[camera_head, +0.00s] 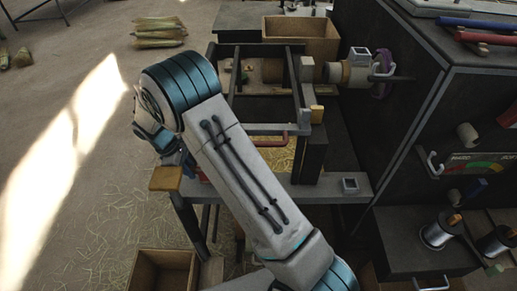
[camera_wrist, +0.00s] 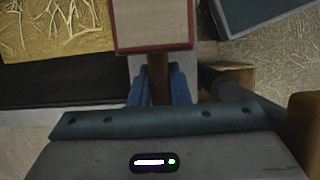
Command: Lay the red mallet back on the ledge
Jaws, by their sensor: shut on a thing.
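The red mallet (camera_wrist: 153,24) shows in the wrist view with a pale face and a red edge. Its brown handle runs down between the blue fingers of my gripper (camera_wrist: 162,86), which is shut on it. In the head view my gripper (camera_head: 180,160) is mostly hidden behind my arm, over the left end of the winding frame; the mallet cannot be made out clearly there. A grey ledge-like beam (camera_head: 330,191) runs along the frame's front, with an orange block (camera_head: 166,178) at its left end. I cannot tell whether the mallet touches it.
The dark winding frame (camera_head: 262,101) stands behind my arm, with a red bar on it. A dark cabinet (camera_head: 400,110) closes off the right side. Wooden boxes stand behind (camera_head: 302,38) and below (camera_head: 163,272). Straw bundles (camera_head: 158,32) lie on the open floor at left.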

